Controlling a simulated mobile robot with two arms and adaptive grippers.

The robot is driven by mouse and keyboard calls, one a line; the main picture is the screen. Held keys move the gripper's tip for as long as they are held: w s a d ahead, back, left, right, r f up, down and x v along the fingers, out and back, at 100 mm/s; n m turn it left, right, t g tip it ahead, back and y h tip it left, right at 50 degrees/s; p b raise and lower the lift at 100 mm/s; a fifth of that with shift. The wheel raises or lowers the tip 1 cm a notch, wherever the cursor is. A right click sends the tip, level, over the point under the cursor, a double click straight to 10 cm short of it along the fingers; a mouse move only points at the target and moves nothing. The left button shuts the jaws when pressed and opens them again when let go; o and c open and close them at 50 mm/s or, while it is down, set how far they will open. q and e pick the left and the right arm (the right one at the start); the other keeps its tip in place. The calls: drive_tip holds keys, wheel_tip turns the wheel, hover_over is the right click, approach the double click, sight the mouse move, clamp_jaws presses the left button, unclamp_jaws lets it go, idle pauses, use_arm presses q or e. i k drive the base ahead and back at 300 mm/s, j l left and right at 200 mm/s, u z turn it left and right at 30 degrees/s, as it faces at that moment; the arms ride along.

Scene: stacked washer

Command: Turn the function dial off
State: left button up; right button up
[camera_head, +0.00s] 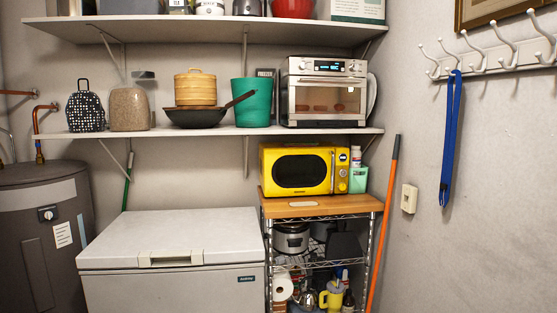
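No stacked washer is in view, and I cannot tell which dial is the function dial. A yellow microwave (303,172) stands on a wooden-topped rack and has small round dials (342,178) at the right of its front. A silver toaster oven (325,95) on the shelf above has a lit control strip (328,67); its controls are too small to read. A grey water heater (42,250) at the far left has a round dial (47,214). Neither of my grippers shows in the head view.
A white chest freezer (180,237) stands at lower middle, beside the loaded wire rack (300,217). Shelves above hold a black pan (195,118), a green bin (251,103) and other goods. A blue strap (451,140) hangs from the right-wall hooks. An orange pole (384,220) leans by the rack.

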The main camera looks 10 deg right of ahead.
sight(303, 65)
drive_tip(key=i+j+z, duration=0.15)
drive_tip(key=i+z, duration=0.35)
drive_tip(key=i+l, duration=0.15)
drive_tip(key=i, duration=0.2)
drive_tip(key=i+l, duration=0.1)
drive_tip(key=i, duration=0.2)
